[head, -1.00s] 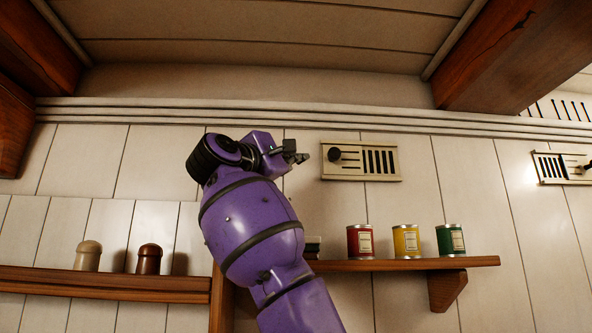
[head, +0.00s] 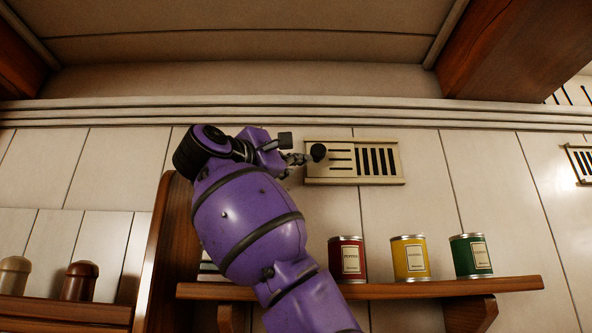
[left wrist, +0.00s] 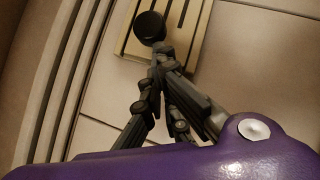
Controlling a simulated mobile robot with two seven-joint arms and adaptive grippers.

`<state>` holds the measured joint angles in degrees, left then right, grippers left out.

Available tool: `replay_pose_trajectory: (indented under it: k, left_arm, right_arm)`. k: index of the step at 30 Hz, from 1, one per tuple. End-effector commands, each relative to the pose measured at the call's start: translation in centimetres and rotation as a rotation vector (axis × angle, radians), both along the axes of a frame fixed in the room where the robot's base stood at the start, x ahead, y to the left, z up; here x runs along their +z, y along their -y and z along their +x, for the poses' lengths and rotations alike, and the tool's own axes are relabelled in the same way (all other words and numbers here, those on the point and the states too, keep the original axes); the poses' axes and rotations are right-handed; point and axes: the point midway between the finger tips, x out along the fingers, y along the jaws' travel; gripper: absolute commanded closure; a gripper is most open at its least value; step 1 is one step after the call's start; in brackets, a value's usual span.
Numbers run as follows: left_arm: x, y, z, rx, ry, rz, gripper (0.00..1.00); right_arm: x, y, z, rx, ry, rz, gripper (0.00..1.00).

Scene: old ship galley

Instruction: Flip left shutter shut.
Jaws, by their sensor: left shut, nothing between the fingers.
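The left shutter (head: 394,175) is a cream wall vent with thin slots on its left part and wide dark slots on its right part. Its round black knob (head: 319,152) sits at the upper left end. My left gripper (head: 303,159) is shut and empty, with its tips just left of the knob; whether they touch it I cannot tell. In the left wrist view the closed fingers (left wrist: 160,62) point at the knob (left wrist: 150,27), close below it in the picture, with the shutter (left wrist: 215,40) behind. My right gripper is not in view.
A shelf (head: 420,289) below the shutter holds a red can (head: 347,260), a yellow can (head: 409,259) and a green can (head: 471,256). A second vent (head: 580,164) is at the right edge. A wooden upright (head: 160,250) stands left of my arm. The wall around the shutter is clear.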

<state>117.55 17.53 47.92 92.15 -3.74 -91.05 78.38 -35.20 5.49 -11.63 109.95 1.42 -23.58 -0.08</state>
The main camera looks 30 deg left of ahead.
Motion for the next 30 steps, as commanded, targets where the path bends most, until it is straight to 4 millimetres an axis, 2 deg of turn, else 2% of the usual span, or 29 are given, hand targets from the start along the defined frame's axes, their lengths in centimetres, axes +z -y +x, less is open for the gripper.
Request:
replay_pose_trajectory:
  k: [14,17,24,30]
  left_arm:
    - [0.1,0.3,0.0,-0.001,-0.001,0.000,1.00]
    - [0.0,1.7,0.9,-0.003,-0.004,0.002,1.00]
    - [-0.1,7.1,4.2,-0.003,-0.005,0.003,1.00]
    - [0.0,9.3,5.6,-0.001,-0.002,0.000,1.00]
  right_arm:
    - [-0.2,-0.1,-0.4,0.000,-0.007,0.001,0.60]
    - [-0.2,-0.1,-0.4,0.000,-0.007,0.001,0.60]
    - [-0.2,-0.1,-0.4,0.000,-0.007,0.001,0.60]
    - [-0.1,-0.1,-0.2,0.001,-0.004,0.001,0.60]
